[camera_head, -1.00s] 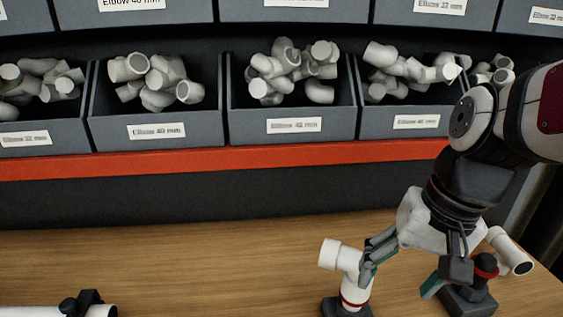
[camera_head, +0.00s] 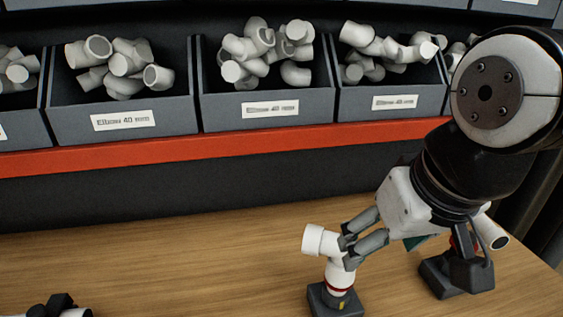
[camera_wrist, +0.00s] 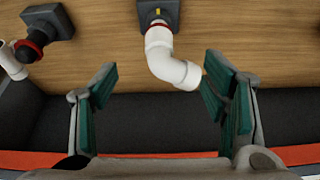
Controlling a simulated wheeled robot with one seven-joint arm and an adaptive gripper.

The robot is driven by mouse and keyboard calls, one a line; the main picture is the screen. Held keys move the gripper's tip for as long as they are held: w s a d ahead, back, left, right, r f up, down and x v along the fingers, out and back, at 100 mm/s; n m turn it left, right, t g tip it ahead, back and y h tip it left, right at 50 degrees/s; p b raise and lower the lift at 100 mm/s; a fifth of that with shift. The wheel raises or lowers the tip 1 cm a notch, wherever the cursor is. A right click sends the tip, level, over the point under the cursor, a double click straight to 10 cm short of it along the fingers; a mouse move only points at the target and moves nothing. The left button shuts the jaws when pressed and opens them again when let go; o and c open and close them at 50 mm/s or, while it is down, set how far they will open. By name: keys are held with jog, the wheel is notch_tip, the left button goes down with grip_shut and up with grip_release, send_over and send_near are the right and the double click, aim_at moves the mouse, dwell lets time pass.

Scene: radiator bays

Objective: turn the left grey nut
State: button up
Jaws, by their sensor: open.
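I cannot clearly make out a grey nut in either view. A white pipe elbow (camera_head: 326,243) with a red ring stands upright on a dark grey block (camera_head: 335,301) on the wooden bench. It also shows in the wrist view (camera_wrist: 168,58), lying between my fingers in the picture. My gripper (camera_head: 357,250) is open, its fingertips close to the elbow's right side. In the wrist view both green-padded fingers (camera_wrist: 160,88) are spread apart. I cannot tell whether a finger touches the elbow. The fingers hide part of the elbow in the head view.
A second dark block (camera_head: 440,277) with a red-ringed white fitting stands to the right, partly behind my gripper. A dark clamp (camera_head: 58,303) on a white pipe is cut off bottom left. Grey bins (camera_head: 125,122) of elbows line the back above a red rail. The bench's left middle is clear.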

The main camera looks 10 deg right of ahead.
jog(key=shift+w+a+r+m+g, duration=0.15)
jog(key=shift+w+m, duration=0.1)
jog(key=shift+w, duration=0.15)
jog(key=shift+w+d+r+m+g, duration=0.1)
jog(key=shift+w+m+g, duration=0.05)
jog(key=shift+w+m, duration=0.15)
jog(key=shift+s+f+n+t, duration=0.25)
jog(key=shift+s+n, duration=0.15)
jog(key=shift+s, duration=0.2)
jog(key=shift+s+f+n+t, duration=0.25)
jog(key=shift+s+n, duration=0.1)
jog(key=shift+s, duration=0.2)
